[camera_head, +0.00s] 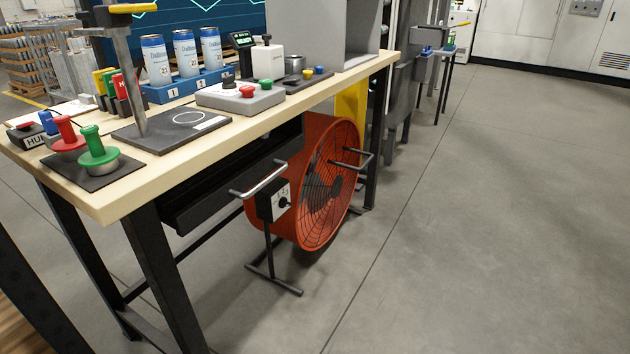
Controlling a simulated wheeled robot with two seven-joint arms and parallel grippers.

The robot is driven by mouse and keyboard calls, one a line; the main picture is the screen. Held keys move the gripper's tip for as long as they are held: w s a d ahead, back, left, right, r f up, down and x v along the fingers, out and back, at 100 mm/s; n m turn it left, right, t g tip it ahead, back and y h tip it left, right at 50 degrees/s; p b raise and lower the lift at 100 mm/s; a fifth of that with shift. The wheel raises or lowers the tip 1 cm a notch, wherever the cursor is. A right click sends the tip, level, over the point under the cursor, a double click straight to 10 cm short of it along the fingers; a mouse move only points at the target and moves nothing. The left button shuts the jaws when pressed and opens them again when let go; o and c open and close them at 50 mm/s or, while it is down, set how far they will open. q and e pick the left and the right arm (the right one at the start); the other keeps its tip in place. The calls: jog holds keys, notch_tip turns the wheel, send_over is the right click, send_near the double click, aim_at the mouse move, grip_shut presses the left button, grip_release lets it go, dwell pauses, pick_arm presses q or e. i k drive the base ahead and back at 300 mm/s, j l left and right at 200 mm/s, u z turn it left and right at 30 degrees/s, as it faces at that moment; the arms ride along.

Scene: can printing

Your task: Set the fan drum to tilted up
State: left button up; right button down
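The fan drum (320,185) is an orange-red cylinder with a dark wire grille over its open end. It stands on the floor under the right part of the workbench, the grille facing right and toward me. The drum looks about level, but I cannot tell its exact tilt. A dark handle bar (352,158) shows at the grille's right side. A control box (281,199) with a black knob sits at its left, above a black stand foot (272,280). The drum's rear is hidden by the bench. Neither of my grippers is in view.
The wooden-topped workbench (110,205) carries cans, buttons, stamps and a press. A dark drawer (215,190) hangs beneath it, left of the fan; a light bar handle (258,180) is near its front. The grey floor (480,220) to the right is clear.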

aim_at(321, 196)
jog(key=i+l, duration=0.3)
jog(key=i, duration=0.2)
jog(key=i+l+u, duration=0.1)
jog(key=i+l, duration=0.2)
jog(key=i, duration=0.2)
jog(key=i+l, duration=0.35)
jog(key=i, duration=0.15)
